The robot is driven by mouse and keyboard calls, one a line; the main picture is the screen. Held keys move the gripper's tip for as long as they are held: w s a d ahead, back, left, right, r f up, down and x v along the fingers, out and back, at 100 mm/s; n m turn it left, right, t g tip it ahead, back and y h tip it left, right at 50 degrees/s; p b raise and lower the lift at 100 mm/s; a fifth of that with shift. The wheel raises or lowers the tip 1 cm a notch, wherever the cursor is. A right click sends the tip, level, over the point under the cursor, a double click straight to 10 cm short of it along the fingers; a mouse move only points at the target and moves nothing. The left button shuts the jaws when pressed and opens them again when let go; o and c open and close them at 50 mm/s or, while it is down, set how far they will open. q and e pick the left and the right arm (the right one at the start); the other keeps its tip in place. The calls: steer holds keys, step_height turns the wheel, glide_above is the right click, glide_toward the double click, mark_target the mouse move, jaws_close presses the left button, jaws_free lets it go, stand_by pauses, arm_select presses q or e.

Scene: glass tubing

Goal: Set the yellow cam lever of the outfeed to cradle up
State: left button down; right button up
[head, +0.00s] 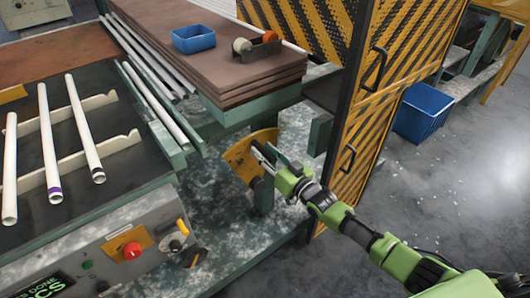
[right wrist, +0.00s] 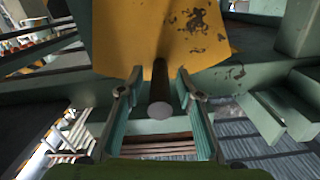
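A worn yellow curved plate (head: 240,158) stands at the end of the outfeed, below the stacked brown sheets. It fills the top of the right wrist view (right wrist: 155,35). A dark rod with a round grey end (right wrist: 160,109) sticks out in front of this plate, toward the wrist camera; I take it as the cam lever's handle. My right gripper (head: 266,156) is at the plate in the head view. In the right wrist view its two fingers (right wrist: 160,112) are open, one on each side of the rod, with gaps visible. My left gripper is not in view.
A control panel (head: 75,262) with a red button (head: 132,250) and a small yellow handle (head: 183,227) is at lower left. White glass tubes (head: 85,130) lie on a rack. A yellow-black striped cabinet (head: 385,100) stands close right of my gripper. Blue bin (head: 423,112) behind.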

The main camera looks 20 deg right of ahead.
jaws_close()
steer(key=shift+a, duration=0.1)
